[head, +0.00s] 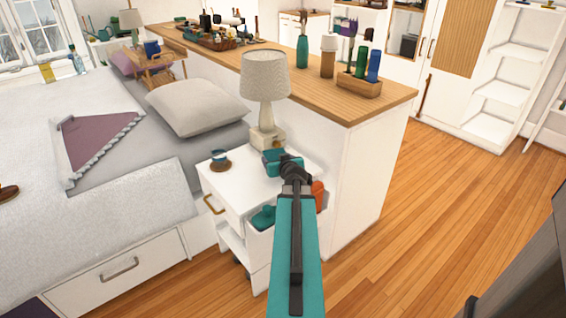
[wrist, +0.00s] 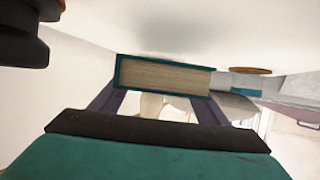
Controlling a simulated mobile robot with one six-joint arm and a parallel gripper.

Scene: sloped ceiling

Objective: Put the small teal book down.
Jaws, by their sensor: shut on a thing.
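The small teal book (head: 276,162) is at the white nightstand's top, just in front of the lamp; its teal cover and cream page edges fill the middle of the wrist view (wrist: 165,76). My gripper (head: 291,163) is shut on the book, with one dark finger at each side of it in the wrist view (wrist: 165,100). The white nightstand (head: 228,187) has bare top to the left of the book. I cannot tell whether the book touches the top. My arm hides part of the nightstand's right side.
The table lamp (head: 265,85) stands close behind the book. A teal item (head: 263,217) and an orange item (head: 318,195) are low beside my arm. The bed (head: 120,210) lies left.

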